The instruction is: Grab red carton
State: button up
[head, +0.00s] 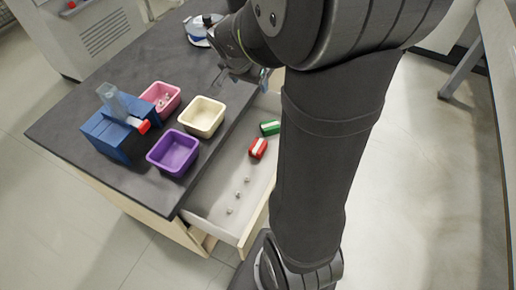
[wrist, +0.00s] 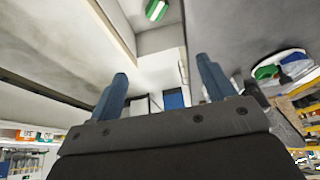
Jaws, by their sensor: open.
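The red carton (head: 258,148), red with a pale band, lies in the open drawer in the head view. A green carton (head: 270,128) lies just beyond it in the drawer; a green carton (wrist: 156,10) also shows at the top of the wrist view. I cannot make out the red carton in the wrist view. My gripper (head: 250,78) is above the far end of the drawer, partly hidden by my arm, apart from both cartons. In the wrist view my gripper (wrist: 160,85) has its two blue fingers wide apart with nothing between them.
The drawer (head: 215,205) also holds several small pale items (head: 238,194) near its front. On the dark worktop (head: 125,65) stand pink (head: 174,104), cream (head: 202,118) and purple (head: 172,155) bins and a blue stand (head: 104,134). A round blue-white object (head: 197,38) is at the back.

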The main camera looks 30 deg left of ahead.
send_near(258, 146)
jog(key=shift+g, duration=0.3)
jog(key=x, duration=0.3)
jog(key=w+x, duration=0.1)
jog(key=x, duration=0.1)
jog(key=shift+w+a+f, duration=0.15)
jog(key=shift+a, duration=0.1)
jog(key=shift+s+d+x, duration=0.1)
jog(key=shift+s+x, duration=0.05)
jog(key=shift+x, duration=1.2)
jog(key=shift+s+d+x, duration=0.1)
jog(key=shift+s+x, duration=0.05)
jog(key=shift+x, duration=1.2)
jog(key=shift+f, duration=0.1)
jog(key=c, duration=1.1)
jog(key=shift+o, duration=0.2)
